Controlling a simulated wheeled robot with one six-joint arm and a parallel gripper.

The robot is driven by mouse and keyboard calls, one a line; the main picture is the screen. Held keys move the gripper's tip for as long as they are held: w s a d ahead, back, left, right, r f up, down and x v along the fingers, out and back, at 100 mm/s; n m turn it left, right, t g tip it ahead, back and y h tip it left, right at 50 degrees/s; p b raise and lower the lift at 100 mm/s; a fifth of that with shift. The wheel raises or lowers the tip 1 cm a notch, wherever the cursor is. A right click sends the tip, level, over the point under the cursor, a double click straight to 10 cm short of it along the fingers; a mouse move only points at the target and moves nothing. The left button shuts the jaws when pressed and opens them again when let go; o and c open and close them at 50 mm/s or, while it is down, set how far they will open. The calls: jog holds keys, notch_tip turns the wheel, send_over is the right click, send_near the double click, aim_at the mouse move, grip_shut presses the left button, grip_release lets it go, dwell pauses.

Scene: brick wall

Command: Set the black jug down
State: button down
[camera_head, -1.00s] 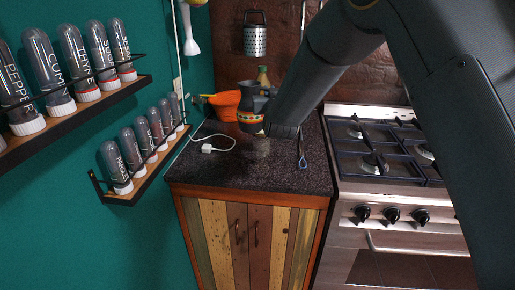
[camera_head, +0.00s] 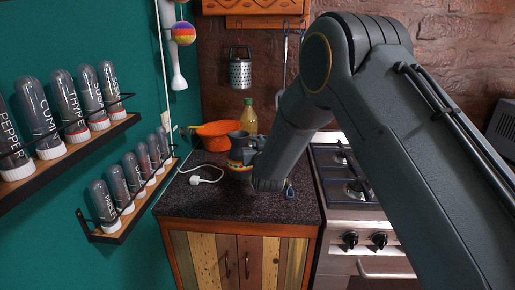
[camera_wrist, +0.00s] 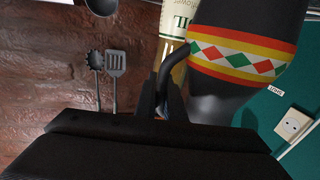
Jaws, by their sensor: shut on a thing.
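The black jug (camera_head: 237,163) has a red, yellow and green patterned band. It is upright in the head view, over the dark countertop (camera_head: 200,205). I cannot tell whether its base touches the counter. My gripper (camera_head: 256,160) is at the jug's right side, its fingers mostly hidden by the arm. In the wrist view the jug (camera_wrist: 215,85) fills the upper right. There my gripper (camera_wrist: 165,98) is shut on its black handle (camera_wrist: 175,60). The jug's base is out of the wrist view.
Spice racks (camera_head: 70,150) hang on the left wall; the stove (camera_head: 335,195) is at right. The front counter is clear.

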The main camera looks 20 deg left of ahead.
jog(key=shift+f+p, duration=0.4)
jog(key=shift+f, duration=1.1)
jog(key=c, duration=1.9)
grip_release()
jog(key=shift+f, duration=0.15)
jog(key=shift+o, duration=0.3)
jog(key=shift+s, duration=0.1)
jog(key=b+v, duration=0.2)
jog(key=v, duration=0.9)
jog(key=shift+s+d+b, duration=0.25)
jog(key=shift+s+b, duration=0.1)
jog(key=shift+b, duration=0.05)
